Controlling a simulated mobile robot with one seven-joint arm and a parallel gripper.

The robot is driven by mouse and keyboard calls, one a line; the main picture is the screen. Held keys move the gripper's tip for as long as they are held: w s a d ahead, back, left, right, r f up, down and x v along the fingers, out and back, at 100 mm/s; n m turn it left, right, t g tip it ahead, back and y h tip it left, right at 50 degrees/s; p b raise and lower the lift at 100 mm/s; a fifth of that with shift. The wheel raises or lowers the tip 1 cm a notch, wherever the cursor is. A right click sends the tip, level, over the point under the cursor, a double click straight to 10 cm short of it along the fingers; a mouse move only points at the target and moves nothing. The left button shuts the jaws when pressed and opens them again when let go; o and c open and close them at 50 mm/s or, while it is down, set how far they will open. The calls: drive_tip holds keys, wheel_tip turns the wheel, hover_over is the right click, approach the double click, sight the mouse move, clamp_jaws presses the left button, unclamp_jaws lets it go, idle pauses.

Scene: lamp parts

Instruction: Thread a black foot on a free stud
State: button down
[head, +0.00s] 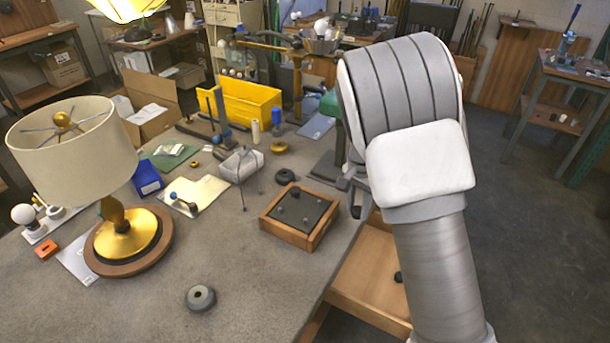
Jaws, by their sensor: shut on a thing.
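A square wooden lamp base (319,237) lies on the workbench with its dark recessed face up, and small studs or knobs show on that face. I cannot tell which of them are bare. My gripper (355,199) is just right of the base, near the bench edge, mostly hidden behind my arm. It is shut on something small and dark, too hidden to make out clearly. A black foot-like round piece (285,175) lies on the bench behind the base. Another small black piece (398,277) lies in the open wooden drawer (365,285).
A lamp with a cream shade (75,150) stands at the left. A grey ring (200,298) lies at the front. A grey block on thin legs (241,165), a blue box (147,178) and a yellow bin (250,104) stand further back.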

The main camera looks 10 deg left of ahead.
sight(306, 221)
drive_tip(key=a+m+p, duration=0.2)
drive_tip(key=a+p, duration=0.1)
drive_tip(key=a, duration=0.1)
drive_tip(key=a+r+m+p, duration=0.1)
drive_tip(key=a+m+p, duration=0.1)
drive_tip(key=a+p, duration=0.1)
drive_tip(key=a+m+p, duration=0.2)
drive_tip(key=a+p, duration=0.2)
drive_tip(key=a, duration=0.2)
drive_tip(key=shift+w+r, duration=0.15)
drive_tip(key=shift+r, duration=0.2)
drive_tip(key=shift+f+b, duration=1.4)
drive_tip(key=shift+f, duration=1.15)
drive_tip(key=shift+f+b, duration=1.1)
drive_tip(key=shift+f, duration=0.1)
drive_tip(key=c, duration=1)
unclamp_jaws()
clamp_jaws()
drive_tip(key=shift+d+f, duration=0.1)
drive_tip(key=shift+f, duration=0.1)
